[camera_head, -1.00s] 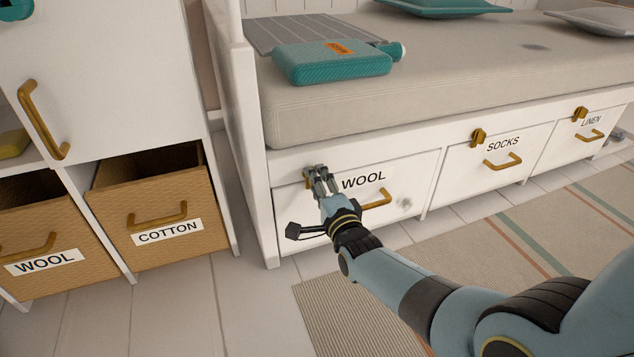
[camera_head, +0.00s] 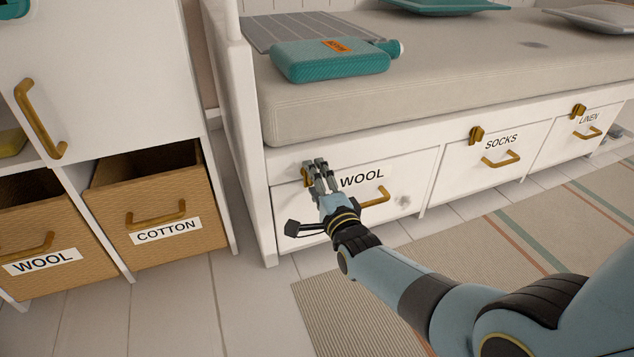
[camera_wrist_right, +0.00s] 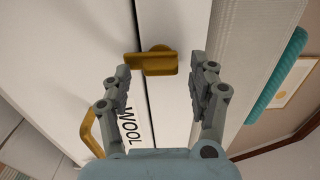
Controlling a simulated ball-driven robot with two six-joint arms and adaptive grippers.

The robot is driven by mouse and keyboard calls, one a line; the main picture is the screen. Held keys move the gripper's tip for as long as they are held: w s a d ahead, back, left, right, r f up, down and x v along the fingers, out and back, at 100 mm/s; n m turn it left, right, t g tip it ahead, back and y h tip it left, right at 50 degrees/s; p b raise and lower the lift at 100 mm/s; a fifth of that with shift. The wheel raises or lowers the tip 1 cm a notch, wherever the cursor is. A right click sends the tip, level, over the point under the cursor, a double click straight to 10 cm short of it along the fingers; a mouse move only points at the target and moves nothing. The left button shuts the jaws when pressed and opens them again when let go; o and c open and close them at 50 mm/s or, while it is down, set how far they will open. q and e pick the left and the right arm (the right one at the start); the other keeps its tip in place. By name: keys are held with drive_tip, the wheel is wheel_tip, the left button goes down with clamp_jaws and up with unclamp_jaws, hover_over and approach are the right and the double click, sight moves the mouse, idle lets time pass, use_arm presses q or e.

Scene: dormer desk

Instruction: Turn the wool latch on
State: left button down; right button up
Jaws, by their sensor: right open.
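The wool latch (camera_head: 305,178) is a small brass piece at the top left of the bench drawer marked WOOL (camera_head: 409,186). My gripper partly hides it in the head view. In the wrist view the latch (camera_wrist_right: 152,63) shows a round knob and a flat bar that reaches across the seam between frame and drawer. My right gripper (camera_head: 316,165) is open at the latch. In the wrist view its fingers (camera_wrist_right: 160,80) stand on either side of the latch, with visible gaps; I cannot tell any contact. My left gripper is not in view.
The WOOL drawer has a brass handle (camera_head: 376,197) below its label. The SOCKS latch (camera_head: 476,135) and LINEN latch (camera_head: 578,111) are farther right. A cabinet with a wool bin (camera_head: 85,278) and a cotton bin (camera_head: 180,258) stands at left. A striped rug (camera_head: 470,260) covers the floor.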

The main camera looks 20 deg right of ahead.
drive_tip(key=s, duration=1.2)
drive_tip(key=shift+d, duration=0.2)
